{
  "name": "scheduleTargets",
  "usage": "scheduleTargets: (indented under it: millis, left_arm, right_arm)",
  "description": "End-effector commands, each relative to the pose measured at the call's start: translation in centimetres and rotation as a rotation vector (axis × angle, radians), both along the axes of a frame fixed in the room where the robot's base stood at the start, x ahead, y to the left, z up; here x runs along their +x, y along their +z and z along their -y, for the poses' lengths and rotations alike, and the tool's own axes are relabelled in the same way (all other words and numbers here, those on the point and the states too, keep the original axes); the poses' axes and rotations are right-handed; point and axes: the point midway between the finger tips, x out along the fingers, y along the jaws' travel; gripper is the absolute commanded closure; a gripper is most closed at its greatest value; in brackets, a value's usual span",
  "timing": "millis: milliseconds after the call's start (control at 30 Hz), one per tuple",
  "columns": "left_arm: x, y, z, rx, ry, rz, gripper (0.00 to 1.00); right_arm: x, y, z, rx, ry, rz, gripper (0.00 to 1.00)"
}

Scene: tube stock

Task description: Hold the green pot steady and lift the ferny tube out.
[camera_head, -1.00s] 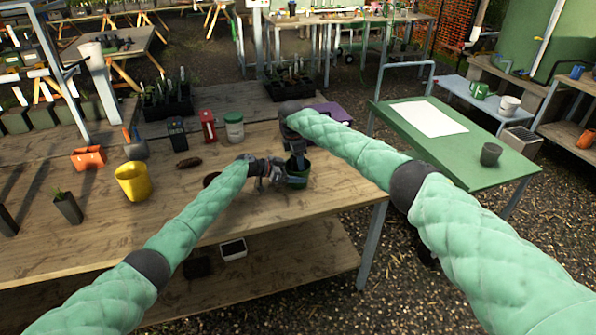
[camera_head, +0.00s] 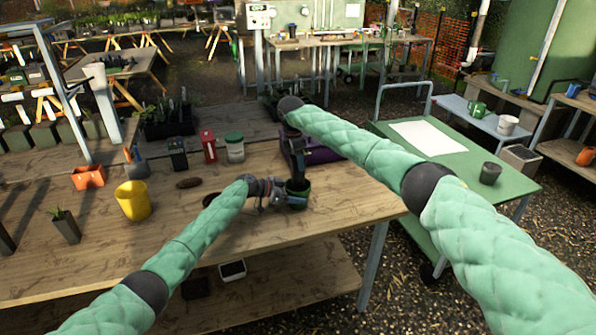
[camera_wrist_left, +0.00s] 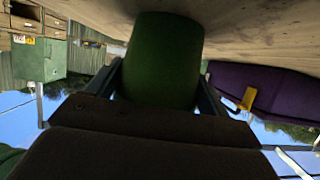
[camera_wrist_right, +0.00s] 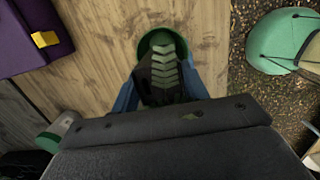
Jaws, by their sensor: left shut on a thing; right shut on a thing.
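The green pot (camera_head: 299,188) stands upright near the table's right end. My left gripper (camera_head: 284,196) is shut around its side. The pot (camera_wrist_left: 163,60) fills the middle of the left wrist view between the jaws. My right gripper (camera_head: 298,162) points down above the pot and is shut on the ferny tube. In the right wrist view, the tube's green fronds (camera_wrist_right: 165,72) lie between the jaws, with the pot's rim (camera_wrist_right: 160,32) behind them. The tube's lower end is hidden, so I cannot tell how much of it is inside the pot.
A purple crate (camera_head: 325,152) stands just behind the pot. A yellow pot (camera_head: 133,202), a dark tube with a seedling (camera_head: 66,228), an orange pot (camera_head: 88,177) and a green-lidded jar (camera_head: 235,150) stand further left on the table (camera_head: 130,255).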

Motion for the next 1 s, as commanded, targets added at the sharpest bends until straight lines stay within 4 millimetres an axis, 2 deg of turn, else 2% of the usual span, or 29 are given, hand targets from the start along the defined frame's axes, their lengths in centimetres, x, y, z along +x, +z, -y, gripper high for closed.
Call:
scheduleTargets:
  millis: [133,433,467,533,567,833,1000]
  left_arm:
    - [0.0,0.0,0.0,0.000,0.000,0.000,0.42]
    - [0.0,0.0,0.0,0.000,0.000,0.000,0.42]
    - [0.0,0.0,0.0,0.000,0.000,0.000,0.16]
    - [0.0,0.0,0.0,0.000,0.000,0.000,0.02]
    - [0.0,0.0,0.0,0.000,0.000,0.000,0.00]
    - [-0.1,0.1,-0.2,0.000,0.000,0.000,0.00]
    - [-0.6,0.8,-2.0,0.001,0.001,0.002,0.00]
  right_arm:
    - [0.0,1.1,0.0,0.000,0.000,0.001,0.96]
    - [0.0,1.3,0.0,0.000,0.000,0.000,0.96]
    - [0.0,1.3,0.0,0.000,0.000,0.000,0.96]
    - [0.0,1.3,0.0,0.000,0.000,0.000,0.96]
    - [0.0,1.3,0.0,0.000,0.000,0.000,0.96]
    - [0.0,1.3,0.0,0.000,0.000,0.000,0.96]
    - [0.0,1.3,0.0,0.000,0.000,0.000,0.96]
